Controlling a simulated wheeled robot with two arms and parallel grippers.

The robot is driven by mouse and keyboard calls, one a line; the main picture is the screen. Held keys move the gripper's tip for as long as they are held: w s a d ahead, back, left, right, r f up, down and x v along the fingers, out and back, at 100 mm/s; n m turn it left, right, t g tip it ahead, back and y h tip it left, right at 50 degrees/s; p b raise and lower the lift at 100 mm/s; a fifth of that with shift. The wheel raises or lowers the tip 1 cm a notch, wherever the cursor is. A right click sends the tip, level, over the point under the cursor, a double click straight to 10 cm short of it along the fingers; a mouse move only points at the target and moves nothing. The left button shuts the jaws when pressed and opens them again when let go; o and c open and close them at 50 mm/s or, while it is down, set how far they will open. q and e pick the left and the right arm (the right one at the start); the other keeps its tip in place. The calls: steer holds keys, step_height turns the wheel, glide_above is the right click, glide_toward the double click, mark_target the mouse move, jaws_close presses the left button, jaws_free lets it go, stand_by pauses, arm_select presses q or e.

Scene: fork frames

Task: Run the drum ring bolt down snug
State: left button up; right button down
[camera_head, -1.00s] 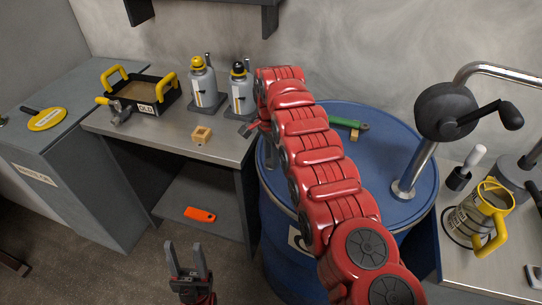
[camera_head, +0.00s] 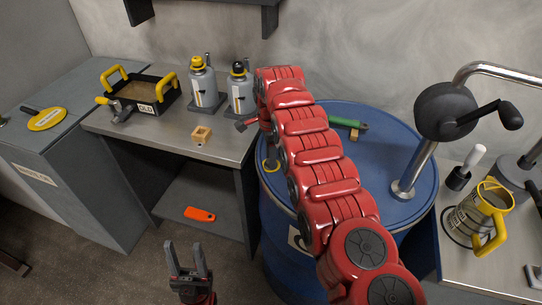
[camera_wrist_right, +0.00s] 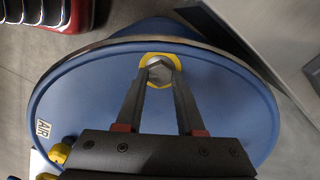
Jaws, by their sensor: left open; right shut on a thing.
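The blue drum (camera_head: 385,155) stands in the middle, its top partly covered by my right arm. The ring bolt (camera_wrist_right: 159,71) shows in the right wrist view as a grey hex head inside a yellow surround at the drum's rim. My right gripper (camera_wrist_right: 158,80) is shut on the bolt head, one finger on each side. My left gripper (camera_head: 187,247) is open and empty, low in front of the workbench.
A workbench (camera_head: 225,145) left of the drum holds a sand tray (camera_head: 140,95), two bottles and a small wooden block (camera_head: 202,135). A green-handled tool (camera_head: 348,123) and a crank pump (camera_head: 445,112) are on the drum. A yellow-handled jug (camera_head: 478,220) stands at right.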

steer(key=shift+w+r, duration=0.25)
steer(key=shift+r, duration=0.05)
steer(key=c, duration=0.6)
jaws_free()
steer(key=shift+s, duration=0.1)
steer(key=shift+o, duration=0.4)
steer(key=shift+f, duration=0.15)
steer(key=shift+s, duration=0.1)
steer(key=shift+r, duration=0.4)
step_height(320, 180, up, 2)
steer(key=shift+d+r+p, duration=0.1)
steer(key=shift+r+p, duration=0.15)
steer(key=shift+p, duration=0.25)
step_height(320, 180, up, 14)
steer(key=p, duration=1.4)
